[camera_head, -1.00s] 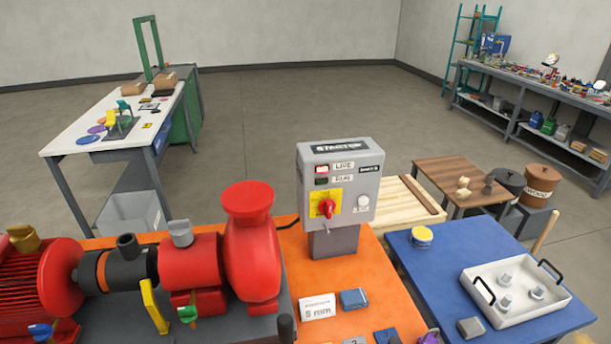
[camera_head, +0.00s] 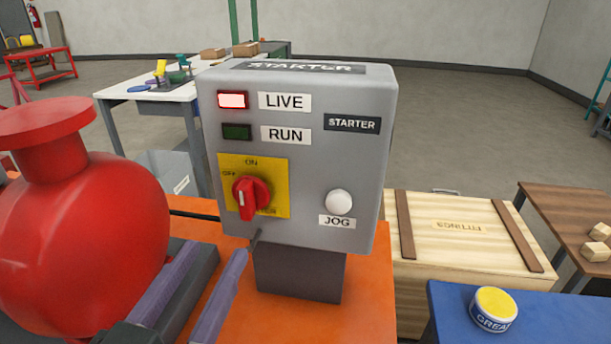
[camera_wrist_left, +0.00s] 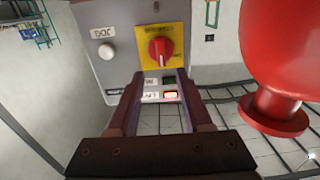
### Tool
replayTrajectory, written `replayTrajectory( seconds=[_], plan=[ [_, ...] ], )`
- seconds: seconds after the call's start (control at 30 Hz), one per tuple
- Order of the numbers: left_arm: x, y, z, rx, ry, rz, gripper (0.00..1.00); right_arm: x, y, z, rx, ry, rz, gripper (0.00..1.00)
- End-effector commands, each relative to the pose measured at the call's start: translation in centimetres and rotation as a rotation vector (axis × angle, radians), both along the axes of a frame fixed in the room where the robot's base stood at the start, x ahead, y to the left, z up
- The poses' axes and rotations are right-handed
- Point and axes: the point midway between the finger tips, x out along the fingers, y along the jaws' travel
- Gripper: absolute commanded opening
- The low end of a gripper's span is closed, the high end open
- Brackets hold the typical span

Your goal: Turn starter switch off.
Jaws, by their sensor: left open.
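The starter box (camera_head: 300,150) is a grey box on a dark post. Its red rotary switch (camera_head: 250,198) sits on a yellow plate (camera_head: 275,170) marked ON at top and OFF at left; a lower label is partly covered. The knob's grip stands roughly upright. The switch also shows in the left wrist view (camera_wrist_left: 160,50), upside down, just beyond my fingertips. My left gripper (camera_head: 215,256) is open and empty, below and in front of the switch, apart from it in the head view. Its two fingers also show in the left wrist view (camera_wrist_left: 165,75). My right gripper is out of view.
The LIVE lamp (camera_head: 233,100) is lit and the RUN lamp (camera_head: 237,132) is dark. A white JOG button (camera_head: 339,202) is right of the switch. A red pump casing (camera_head: 80,220) stands close left. A wooden crate (camera_head: 460,240) and grease tin (camera_head: 494,308) are at right.

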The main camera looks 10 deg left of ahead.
Motion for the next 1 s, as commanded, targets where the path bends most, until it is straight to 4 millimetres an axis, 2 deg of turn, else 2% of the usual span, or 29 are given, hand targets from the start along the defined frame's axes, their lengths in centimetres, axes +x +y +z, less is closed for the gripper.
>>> replayTrajectory(
  seconds=[0.3,0.5,0.87,1.0],
  plan=[
    [5.9,-0.3,0.2,-0.001,-0.002,-0.002,0.5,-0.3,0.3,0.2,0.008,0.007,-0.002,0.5],
    [8.2,-0.3,0.2,-0.001,0.0,-0.002,0.5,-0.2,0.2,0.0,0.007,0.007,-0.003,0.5],
    [8.9,-0.4,0.2,-0.002,0.001,-0.003,0.5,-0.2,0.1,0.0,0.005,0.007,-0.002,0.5],
    [8.9,-0.4,0.2,-0.002,0.001,-0.003,0.36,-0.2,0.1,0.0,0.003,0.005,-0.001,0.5]
  ],
)
